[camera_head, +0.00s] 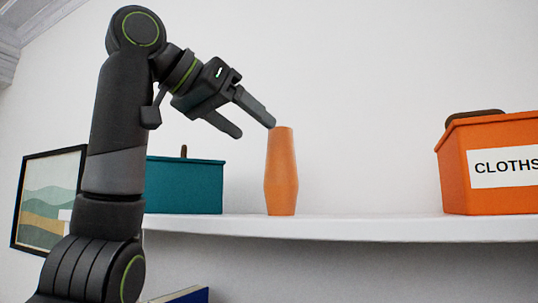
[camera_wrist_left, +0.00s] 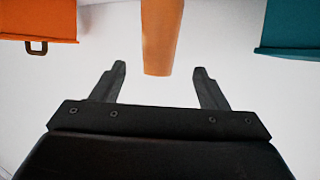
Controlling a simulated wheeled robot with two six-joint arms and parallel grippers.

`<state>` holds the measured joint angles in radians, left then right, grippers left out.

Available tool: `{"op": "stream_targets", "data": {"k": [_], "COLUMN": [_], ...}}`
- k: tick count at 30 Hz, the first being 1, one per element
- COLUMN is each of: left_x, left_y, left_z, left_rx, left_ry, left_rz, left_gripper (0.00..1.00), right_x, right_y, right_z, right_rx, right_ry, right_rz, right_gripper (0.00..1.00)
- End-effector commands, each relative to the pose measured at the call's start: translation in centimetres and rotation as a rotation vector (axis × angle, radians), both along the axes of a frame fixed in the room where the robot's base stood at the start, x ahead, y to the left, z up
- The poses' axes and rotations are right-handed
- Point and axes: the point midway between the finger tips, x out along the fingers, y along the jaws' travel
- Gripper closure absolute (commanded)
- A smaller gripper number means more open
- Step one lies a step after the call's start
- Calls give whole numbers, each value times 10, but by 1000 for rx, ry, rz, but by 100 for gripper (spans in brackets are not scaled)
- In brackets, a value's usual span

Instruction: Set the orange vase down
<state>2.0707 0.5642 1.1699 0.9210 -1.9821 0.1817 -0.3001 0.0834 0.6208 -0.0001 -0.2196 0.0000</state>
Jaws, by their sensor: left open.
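The orange vase (camera_head: 281,172) stands upright on the white shelf (camera_head: 340,228) in the head view. My left gripper (camera_head: 257,128) is open, above and to the left of the vase, with one fingertip by the vase's top in the picture. In the left wrist view the vase (camera_wrist_left: 160,38) lies beyond the two spread fingers of my left gripper (camera_wrist_left: 161,72). Nothing is between the fingers. My right gripper is in neither view.
A teal box (camera_head: 185,187) stands on the shelf left of the vase. An orange box labelled CLOTHS (camera_head: 455,165) stands at the right. A framed picture (camera_head: 42,205) hangs at the left, partly behind my arm. The shelf between vase and orange box is clear.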

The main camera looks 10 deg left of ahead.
Motion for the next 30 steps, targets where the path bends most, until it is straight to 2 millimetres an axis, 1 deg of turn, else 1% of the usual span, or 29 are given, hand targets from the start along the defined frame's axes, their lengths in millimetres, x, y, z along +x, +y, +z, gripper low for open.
{"op": "stream_targets", "data": {"k": [1,3,9,16,30], "left_x": [-8,-12,-23,-25,-25], "left_y": [5,8,15,17,16], "left_z": [-1,2,10,13,13], "left_rx": [-2,-2,-1,0,0], "left_ry": [-1,0,1,1,1], "left_rz": [-1,1,-1,-1,-1], "left_gripper": [32,32,32,32,32], "right_x": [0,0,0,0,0], "right_y": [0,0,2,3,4], "right_z": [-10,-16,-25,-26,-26], "right_rx": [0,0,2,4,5], "right_ry": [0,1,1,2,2], "right_rz": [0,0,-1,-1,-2], "right_gripper": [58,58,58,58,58]}}
